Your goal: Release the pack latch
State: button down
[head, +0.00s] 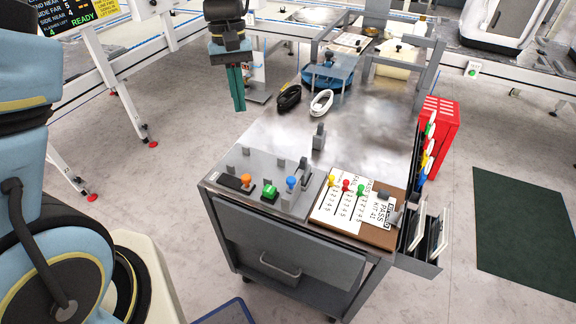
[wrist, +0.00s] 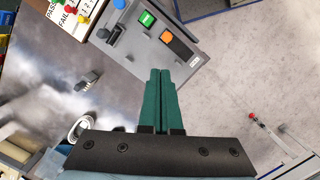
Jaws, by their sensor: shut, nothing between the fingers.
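A grey fixture (head: 262,192) lies on the near left corner of the metal cart top. It carries an orange knob (head: 246,179), a green block (head: 268,191), a blue-tipped lever (head: 291,183) and grey upright posts. I cannot tell which part is the pack latch. In the wrist view the fixture (wrist: 190,62) is beyond the fingertips, with the green block (wrist: 147,18) and orange part (wrist: 166,37). My gripper (head: 238,107) points down with green fingers, in the air left of the cart top and apart from the fixture. Its fingers (wrist: 160,73) are together and empty.
A clipboard (head: 380,234) with coloured pins lies right of the fixture. A grey upright clip (head: 319,137), black and white cable coils (head: 321,102) and a blue round object (head: 322,76) stand farther back. A red rack (head: 440,130) hangs at the cart's right side.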

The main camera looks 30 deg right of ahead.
jog(key=s+d+f+m+b, duration=0.1)
jog(key=s+d+f, duration=0.2)
jog(key=d, duration=0.6)
jog(key=s, duration=0.2)
jog(key=shift+s+d+y, duration=0.2)
jog(key=shift+s+y, duration=0.1)
jog(key=shift+y, duration=0.1)
jog(key=s+a+f+p, duration=0.3)
jog(key=s+f, duration=0.2)
jog(key=f, duration=0.5)
jog(key=shift+s+a+f, duration=0.15)
jog(key=shift+s+f, duration=0.05)
jog(key=shift+f, duration=0.05)
